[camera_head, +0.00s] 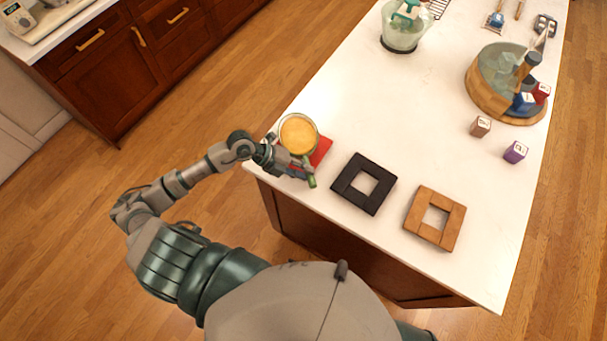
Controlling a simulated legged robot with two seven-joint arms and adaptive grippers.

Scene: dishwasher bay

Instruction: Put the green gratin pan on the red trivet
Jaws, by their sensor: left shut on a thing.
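The green gratin pan (299,134) has a round body with a yellow-orange filling and a green handle. It is at the left front corner of the white counter, over the red trivet (322,151). Only part of the trivet shows, at the pan's right side. I cannot tell whether the pan rests on the trivet or is held just above it. My left gripper (307,172) is shut on the pan's handle, on the near side of the pan. My right gripper is not in view.
A black square trivet (345,187) and a wooden square trivet (456,227) lie to the right on the counter (400,130). Farther back are a glass blender-like jar (403,35), a round wooden-sided basin (481,93), and small brown (480,127) and purple (515,152) boxes. The counter's middle is clear.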

